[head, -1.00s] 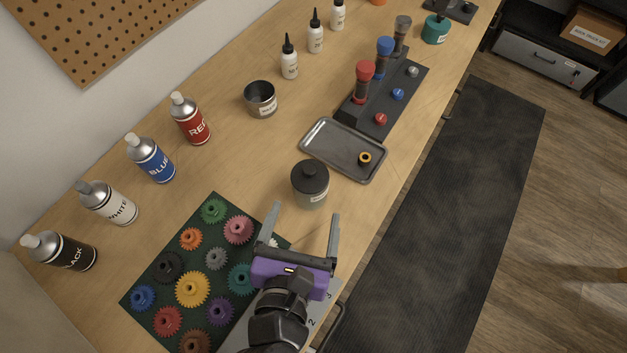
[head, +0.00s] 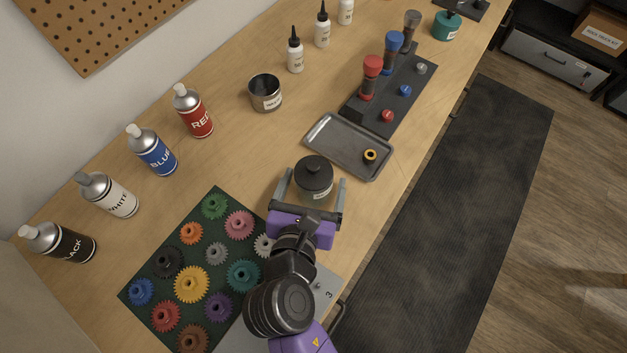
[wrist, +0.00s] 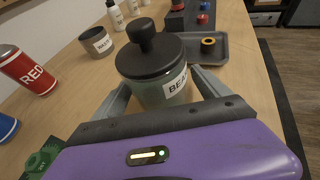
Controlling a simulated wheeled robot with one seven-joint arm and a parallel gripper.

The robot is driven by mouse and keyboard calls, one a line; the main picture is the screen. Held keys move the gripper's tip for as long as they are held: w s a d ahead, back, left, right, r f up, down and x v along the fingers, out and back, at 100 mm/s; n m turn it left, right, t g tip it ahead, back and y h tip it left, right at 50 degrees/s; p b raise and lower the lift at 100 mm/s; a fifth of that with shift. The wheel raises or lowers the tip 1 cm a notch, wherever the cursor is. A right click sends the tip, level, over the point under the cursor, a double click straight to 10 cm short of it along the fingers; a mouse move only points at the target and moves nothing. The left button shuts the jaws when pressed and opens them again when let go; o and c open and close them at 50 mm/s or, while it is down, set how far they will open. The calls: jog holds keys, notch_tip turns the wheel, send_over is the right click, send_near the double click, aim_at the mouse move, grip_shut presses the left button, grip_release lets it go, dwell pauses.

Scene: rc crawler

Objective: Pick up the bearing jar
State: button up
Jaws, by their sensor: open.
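The bearing jar (head: 314,180) stands upright on the workbench, a pale jar with a black knobbed lid. In the wrist view the jar (wrist: 155,65) shows a white label starting with "BEA". My gripper (head: 312,183) is open, with one finger on each side of the jar. I cannot tell whether either finger touches the jar.
A metal tray (head: 338,131) with a small bearing ring (head: 370,156) lies just beyond the jar. A grey tin (head: 265,92) stands to the far left. A green mat (head: 170,250) with several gears lies left of my arm. Spray cans line the wall side.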

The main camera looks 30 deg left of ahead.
jog(key=c, duration=1.7)
jog(key=shift+r, duration=0.15)
notch_tip(320, 180, up, 20)
jog(key=shift+f+p, duration=0.1)
jog(key=shift+p, duration=0.95)
